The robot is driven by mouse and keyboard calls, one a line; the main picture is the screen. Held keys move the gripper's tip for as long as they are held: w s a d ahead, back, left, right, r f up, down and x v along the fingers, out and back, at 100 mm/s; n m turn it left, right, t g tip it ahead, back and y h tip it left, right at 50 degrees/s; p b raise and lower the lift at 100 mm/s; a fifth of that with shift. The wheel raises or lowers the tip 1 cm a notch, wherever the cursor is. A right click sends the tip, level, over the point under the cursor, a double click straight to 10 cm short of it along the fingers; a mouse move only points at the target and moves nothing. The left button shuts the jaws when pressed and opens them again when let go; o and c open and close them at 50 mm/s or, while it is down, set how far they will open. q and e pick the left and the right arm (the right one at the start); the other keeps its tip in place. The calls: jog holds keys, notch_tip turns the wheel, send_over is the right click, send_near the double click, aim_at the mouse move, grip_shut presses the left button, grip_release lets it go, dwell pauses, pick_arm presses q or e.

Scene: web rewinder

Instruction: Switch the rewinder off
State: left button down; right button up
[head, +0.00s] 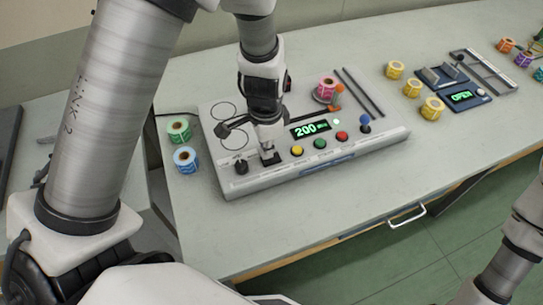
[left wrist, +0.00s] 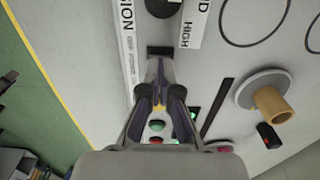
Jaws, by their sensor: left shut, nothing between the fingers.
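The rewinder (head: 388,138) is a pale grey, flat machine on the bench. Its display (head: 310,130) is lit and reads 200 in green. A small lamp (head: 337,122) beside the display glows pale green. My left gripper (head: 267,152) is shut and empty, pointing down at a black rocker switch (head: 271,158) near the panel's front edge. In the left wrist view the closed fingertips (left wrist: 160,62) are right at the dark switch (left wrist: 160,50); I cannot tell whether they touch it. My right gripper is out of view.
Yellow (head: 297,151), green (head: 320,144) and red (head: 342,136) buttons sit right of the switch, a black knob (head: 241,166) left. A blue-topped lever (head: 365,122) stands farther right. Label rolls lie around, including a green one (head: 179,130). Bare bench lies in front.

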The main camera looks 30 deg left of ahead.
pick_arm(q)
jog(key=shift+f+b, duration=0.7)
jog(key=shift+f, duration=0.2)
jog(key=shift+r, duration=0.1)
notch_tip(320, 180, up, 7)
jog(key=p, duration=0.6)
dwell(0.6)
